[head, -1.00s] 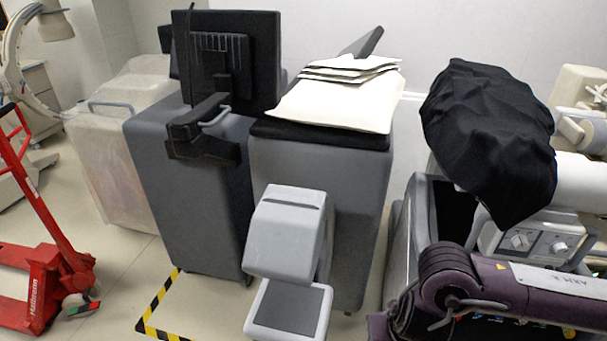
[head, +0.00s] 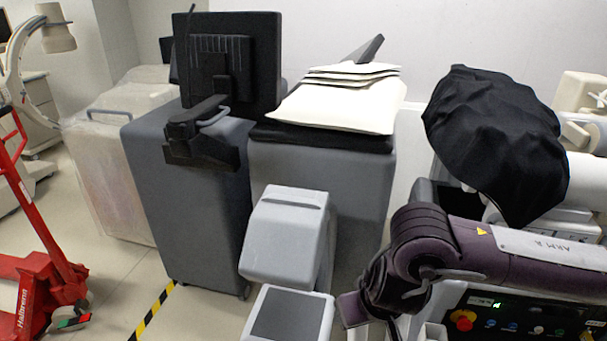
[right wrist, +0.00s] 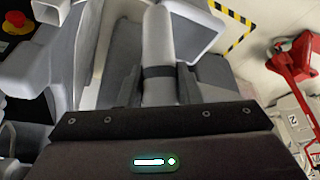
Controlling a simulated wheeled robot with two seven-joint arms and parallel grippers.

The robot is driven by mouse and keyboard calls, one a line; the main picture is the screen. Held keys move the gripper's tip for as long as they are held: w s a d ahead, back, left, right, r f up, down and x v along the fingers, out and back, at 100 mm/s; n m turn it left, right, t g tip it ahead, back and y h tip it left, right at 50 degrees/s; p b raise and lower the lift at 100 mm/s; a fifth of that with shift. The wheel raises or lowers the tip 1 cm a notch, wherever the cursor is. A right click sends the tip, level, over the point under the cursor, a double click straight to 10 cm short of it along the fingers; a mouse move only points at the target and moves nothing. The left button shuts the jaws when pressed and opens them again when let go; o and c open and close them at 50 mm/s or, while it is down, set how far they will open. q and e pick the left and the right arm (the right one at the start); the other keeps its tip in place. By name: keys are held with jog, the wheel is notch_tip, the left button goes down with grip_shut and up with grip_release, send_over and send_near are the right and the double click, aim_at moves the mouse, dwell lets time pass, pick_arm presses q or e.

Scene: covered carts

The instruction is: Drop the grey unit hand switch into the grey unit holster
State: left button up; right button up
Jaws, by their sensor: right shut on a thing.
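The grey unit hand switch (right wrist: 157,38) is a light grey rounded stick in the right wrist view. My right gripper (right wrist: 159,76) is shut around it at a dark band, and its upper part sticks out beyond the fingers. In the head view my purple right arm reaches in from the right, and I cannot make out the switch there. A pale, open-topped box shape, perhaps the holster (right wrist: 48,11), is at the upper left beside a red button. It is apart from the switch. My left gripper is not in view.
A control panel (head: 520,316) with a red stop button (head: 463,320) lies below my arm. A black cover (head: 495,140) drapes the unit behind it. A pale grey device (head: 286,235) stands left of the arm. A red pallet jack (head: 45,290) is far left.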

jog(key=w+d+m+h+b, duration=0.1)
jog(key=d+m+b, duration=0.1)
jog(key=d, duration=0.7)
jog(key=shift+w+m, duration=0.35)
jog(key=shift+m, duration=0.15)
jog(key=shift+f, duration=0.1)
